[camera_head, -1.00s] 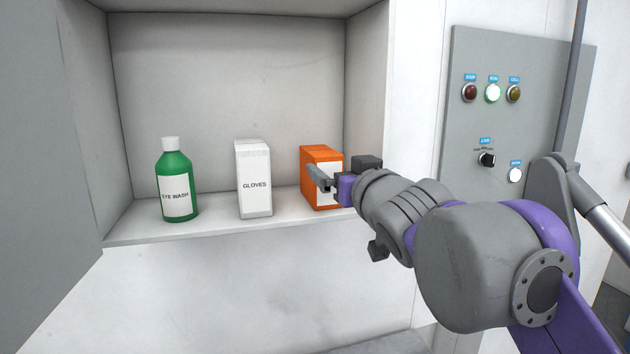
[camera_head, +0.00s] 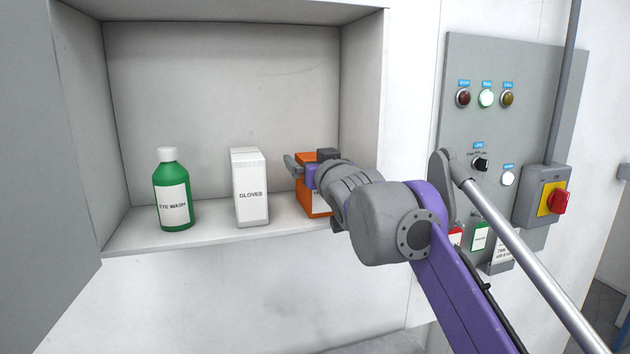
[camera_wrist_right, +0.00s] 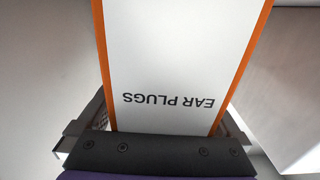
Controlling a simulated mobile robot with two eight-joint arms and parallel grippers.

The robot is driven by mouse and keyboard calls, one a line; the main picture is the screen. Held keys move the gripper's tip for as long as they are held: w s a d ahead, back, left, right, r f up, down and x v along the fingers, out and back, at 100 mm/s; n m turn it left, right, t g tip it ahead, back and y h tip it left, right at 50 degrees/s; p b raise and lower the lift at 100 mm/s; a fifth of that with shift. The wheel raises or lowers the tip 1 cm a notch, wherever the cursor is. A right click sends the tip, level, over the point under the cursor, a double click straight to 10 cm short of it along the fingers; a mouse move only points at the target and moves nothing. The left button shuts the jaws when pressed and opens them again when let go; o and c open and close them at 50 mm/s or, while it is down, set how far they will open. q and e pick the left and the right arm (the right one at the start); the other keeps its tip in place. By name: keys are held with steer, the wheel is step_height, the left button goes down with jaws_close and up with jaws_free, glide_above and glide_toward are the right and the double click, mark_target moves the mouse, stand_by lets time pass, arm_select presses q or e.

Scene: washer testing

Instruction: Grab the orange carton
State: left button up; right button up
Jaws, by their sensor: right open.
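The orange carton (camera_head: 307,203) stands upright on the cabinet shelf (camera_head: 205,225), at the right end of the row. My right gripper (camera_head: 308,163) is in front of its upper part and covers some of it. In the right wrist view the carton's white face (camera_wrist_right: 185,50) reads "EAR PLUGS" upside down. The open fingers there (camera_wrist_right: 165,118) lie on either side of the carton, with the dark palm close to its face. Finger contact with the carton's sides cannot be told. My left gripper is out of view.
A white gloves box (camera_head: 250,188) stands just left of the carton, and a green eye wash bottle (camera_head: 172,190) farther left. The cabinet's right wall (camera_head: 358,95) is close beside my right arm. A grey control panel (camera_head: 525,90) is to the right.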

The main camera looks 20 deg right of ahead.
steer(key=shift+s, duration=0.25)
steer(key=shift+c, duration=0.3)
steer(key=c, duration=1.4)
